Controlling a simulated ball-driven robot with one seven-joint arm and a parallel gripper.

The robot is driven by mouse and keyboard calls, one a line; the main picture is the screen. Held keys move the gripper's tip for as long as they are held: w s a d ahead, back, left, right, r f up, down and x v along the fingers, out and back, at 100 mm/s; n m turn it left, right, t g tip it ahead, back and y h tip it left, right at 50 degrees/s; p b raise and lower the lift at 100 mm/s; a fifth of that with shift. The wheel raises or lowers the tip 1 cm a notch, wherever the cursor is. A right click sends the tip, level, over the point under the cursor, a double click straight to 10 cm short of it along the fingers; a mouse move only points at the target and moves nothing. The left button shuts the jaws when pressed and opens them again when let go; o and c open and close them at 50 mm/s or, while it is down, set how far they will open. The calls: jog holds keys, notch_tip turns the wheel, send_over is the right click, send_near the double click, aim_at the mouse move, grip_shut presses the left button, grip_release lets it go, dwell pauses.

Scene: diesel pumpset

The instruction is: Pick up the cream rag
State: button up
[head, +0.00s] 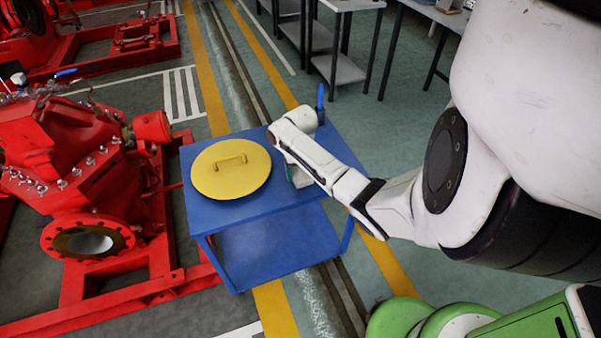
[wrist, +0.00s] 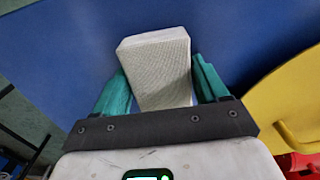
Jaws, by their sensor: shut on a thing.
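The cream rag (wrist: 158,68) shows in the wrist view as a folded, block-shaped, woven-looking piece between the two teal fingers of my gripper (wrist: 162,80). My gripper is shut on it, one finger along each side. Behind it is the blue top of the cart. In the head view my gripper (head: 298,176) points down at the right part of the cart top, and my arm hides most of the rag there. I cannot tell whether the rag touches the cart top.
The blue cart (head: 262,212) carries a round yellow lid (head: 228,180) with a handle, left of my gripper. A blue upright (head: 320,97) stands at the cart's back right. A red pump (head: 60,150) stands at the left. Grey tables (head: 340,70) stand behind.

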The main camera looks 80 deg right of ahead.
aim_at(301, 172)
jog(key=shift+r, duration=0.55)
notch_tip(301, 172, up, 2)
jog(key=shift+a+r, duration=0.15)
jog(key=shift+r, duration=0.1)
jog(key=s+a+r+p, duration=0.3)
jog(key=s+a+r, duration=0.5)
jog(key=s+r, duration=0.1)
jog(key=shift+s+a+r, duration=0.2)
jog(key=shift+s+a, duration=0.2)
jog(key=shift+s, duration=0.45)
